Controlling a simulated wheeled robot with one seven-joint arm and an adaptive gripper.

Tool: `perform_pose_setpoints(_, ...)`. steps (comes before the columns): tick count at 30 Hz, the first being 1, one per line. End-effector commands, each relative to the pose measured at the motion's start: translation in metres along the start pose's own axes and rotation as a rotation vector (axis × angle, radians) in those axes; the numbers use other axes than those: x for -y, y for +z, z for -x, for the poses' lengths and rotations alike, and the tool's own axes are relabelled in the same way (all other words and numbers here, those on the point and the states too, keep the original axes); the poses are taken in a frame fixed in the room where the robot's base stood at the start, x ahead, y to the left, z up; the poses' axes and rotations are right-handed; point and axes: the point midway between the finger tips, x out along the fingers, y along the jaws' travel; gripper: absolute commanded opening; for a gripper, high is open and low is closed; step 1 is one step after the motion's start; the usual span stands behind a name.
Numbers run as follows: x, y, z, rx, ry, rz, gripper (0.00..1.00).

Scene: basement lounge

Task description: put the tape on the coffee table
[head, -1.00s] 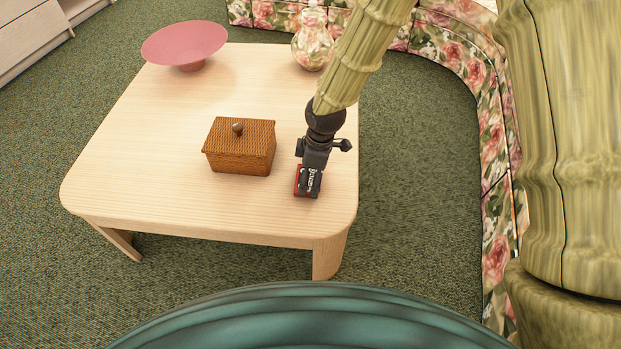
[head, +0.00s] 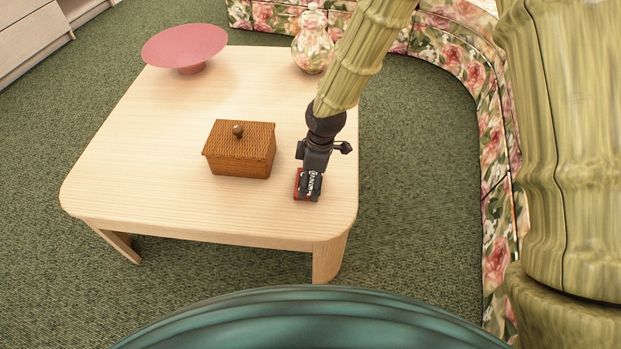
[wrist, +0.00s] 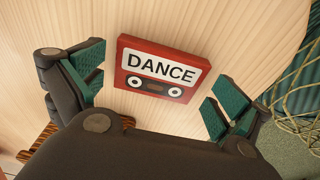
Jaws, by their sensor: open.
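The tape is a red cassette (wrist: 158,70) with a white label reading DANCE. In the wrist view it lies between the two spread fingers of my gripper (wrist: 155,90), with a gap on each side. In the head view the tape (head: 298,186) shows as a red edge beside my gripper (head: 309,190), near the front right corner of the coffee table (head: 140,190). The tape appears to lie on the wooden tabletop. My gripper is open and low over it, and partly hides it in the head view.
A brown woven box with a lid knob (head: 240,150) stands on the table left of my gripper. A pink bowl (head: 185,45) and a floral vase (head: 312,45) stand at the back. A floral sofa (head: 490,140) curves along the right. The left front tabletop is clear.

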Motion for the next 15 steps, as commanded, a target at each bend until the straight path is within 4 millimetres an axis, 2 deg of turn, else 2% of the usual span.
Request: perform_pose_setpoints(15, -0.001, -0.001, 0.092, -0.001, 0.001, -0.001, 1.00)
